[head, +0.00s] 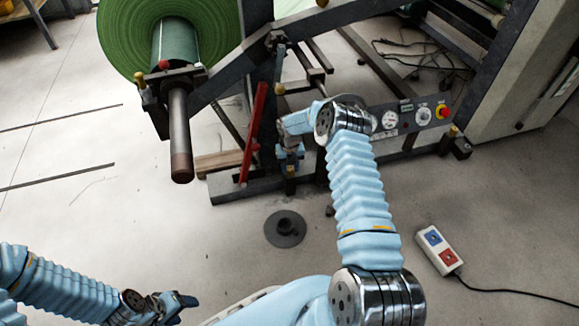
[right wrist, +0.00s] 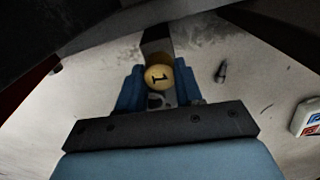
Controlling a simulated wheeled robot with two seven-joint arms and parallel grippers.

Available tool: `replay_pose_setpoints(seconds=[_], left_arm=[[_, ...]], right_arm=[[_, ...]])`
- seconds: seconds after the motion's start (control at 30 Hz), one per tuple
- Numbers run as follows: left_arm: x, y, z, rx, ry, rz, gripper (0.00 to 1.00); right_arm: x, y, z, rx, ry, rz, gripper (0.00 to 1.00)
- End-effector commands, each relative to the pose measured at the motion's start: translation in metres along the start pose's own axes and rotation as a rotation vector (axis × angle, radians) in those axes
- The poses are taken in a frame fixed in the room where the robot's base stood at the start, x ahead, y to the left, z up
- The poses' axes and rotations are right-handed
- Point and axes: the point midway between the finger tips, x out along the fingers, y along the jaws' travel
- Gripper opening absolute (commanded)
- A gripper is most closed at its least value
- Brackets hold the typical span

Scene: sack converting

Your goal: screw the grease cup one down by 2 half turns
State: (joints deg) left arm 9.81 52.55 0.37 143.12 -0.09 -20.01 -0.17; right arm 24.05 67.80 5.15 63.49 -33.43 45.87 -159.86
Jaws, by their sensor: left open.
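Grease cup one (right wrist: 158,77) is a round cream-yellow cap marked with a black "1", in the middle of the right wrist view. My right gripper (right wrist: 160,88) has a blue finger on each side of it, and both fingers appear to touch its sides. In the head view my right gripper (head: 290,155) is low at the machine frame, right of the red lever, and my arm hides the cup there. My left gripper (head: 178,303) is open and empty at the bottom left, over the floor.
A red lever (head: 253,132) stands close left of my right gripper. A panel with gauges and a red button (head: 442,112) is to its right. A green roll (head: 140,40) on a shaft is at upper left. A dark disc (head: 285,228) and a control box (head: 435,249) lie on the floor.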

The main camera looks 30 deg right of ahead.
Motion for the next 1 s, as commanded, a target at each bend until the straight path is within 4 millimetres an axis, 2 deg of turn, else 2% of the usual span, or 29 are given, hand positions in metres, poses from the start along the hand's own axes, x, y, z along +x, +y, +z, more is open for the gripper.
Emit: replay_pose_setpoints(seconds=[0.03,0.1,0.47,0.67,1.0], left_arm=[[0.0,0.0,0.0,0.0,0.0,0.0,0.61],[0.0,0.0,0.0,0.0,0.0,0.0,0.61],[0.008,-0.003,0.0,0.0,-0.002,0.001,0.61],[0.022,-0.006,0.001,0.001,-0.005,0.004,0.61],[0.044,-0.014,0.001,0.001,-0.002,0.005,0.61]], right_arm=[[0.0,0.0,0.0,0.0,0.0,0.001,0.15],[0.0,0.001,0.0,0.0,0.0,0.001,0.05],[0.002,0.001,0.0,0.062,0.0,0.001,0.05],[0.003,0.0,0.001,0.19,-0.002,0.0,0.05],[0.003,0.0,0.001,0.507,-0.002,0.001,0.05]])
